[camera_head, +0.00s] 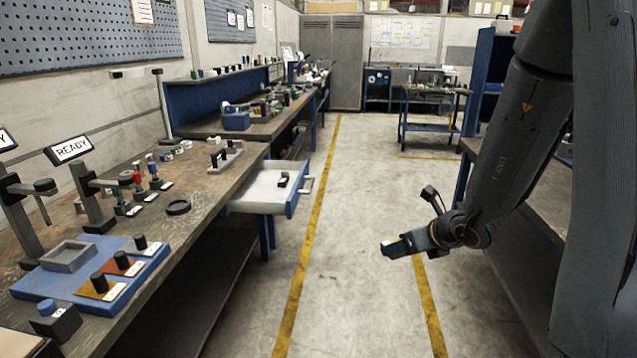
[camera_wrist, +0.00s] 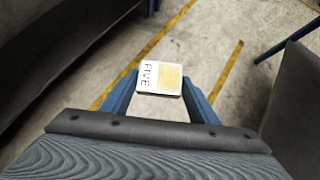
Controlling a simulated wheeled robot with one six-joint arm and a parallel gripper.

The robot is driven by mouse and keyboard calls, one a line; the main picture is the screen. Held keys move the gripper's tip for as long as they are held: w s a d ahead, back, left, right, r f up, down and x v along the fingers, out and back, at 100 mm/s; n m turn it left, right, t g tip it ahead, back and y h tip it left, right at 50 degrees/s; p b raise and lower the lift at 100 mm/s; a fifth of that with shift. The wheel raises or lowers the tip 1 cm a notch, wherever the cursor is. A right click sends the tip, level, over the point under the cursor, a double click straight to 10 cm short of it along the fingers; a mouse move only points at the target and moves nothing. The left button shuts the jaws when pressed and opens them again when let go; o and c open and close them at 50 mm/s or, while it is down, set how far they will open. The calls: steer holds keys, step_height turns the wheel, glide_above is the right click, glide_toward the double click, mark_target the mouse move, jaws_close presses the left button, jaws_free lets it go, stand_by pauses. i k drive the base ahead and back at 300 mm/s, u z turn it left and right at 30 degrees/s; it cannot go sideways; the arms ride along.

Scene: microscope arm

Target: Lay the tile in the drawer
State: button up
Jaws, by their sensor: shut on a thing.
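A small white tile (camera_wrist: 159,78) with the word FIVE and a yellow square is held between the two blue fingers of my gripper (camera_wrist: 160,92) in the wrist view. In the head view my gripper (camera_head: 395,247) is above the floor aisle, to the right of the drawer and apart from it. The tile is too small there to make out clearly. The drawer (camera_head: 263,200) is open and juts from the left bench over the aisle. It has a white inside, a blue front and a small dark object in it.
The left bench (camera_head: 120,282) bears a blue tray with several knobbed blocks (camera_head: 122,262), READY signs (camera_head: 69,150) on stands and a black ring (camera_head: 178,207). Another bench (camera_head: 545,200) stands at the right behind my arm. The floor aisle (camera_head: 345,270) between them is clear.

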mark_target(264, 200)
steer(key=z, duration=0.4)
steer(key=i, duration=4)
steer(key=u, duration=4.05)
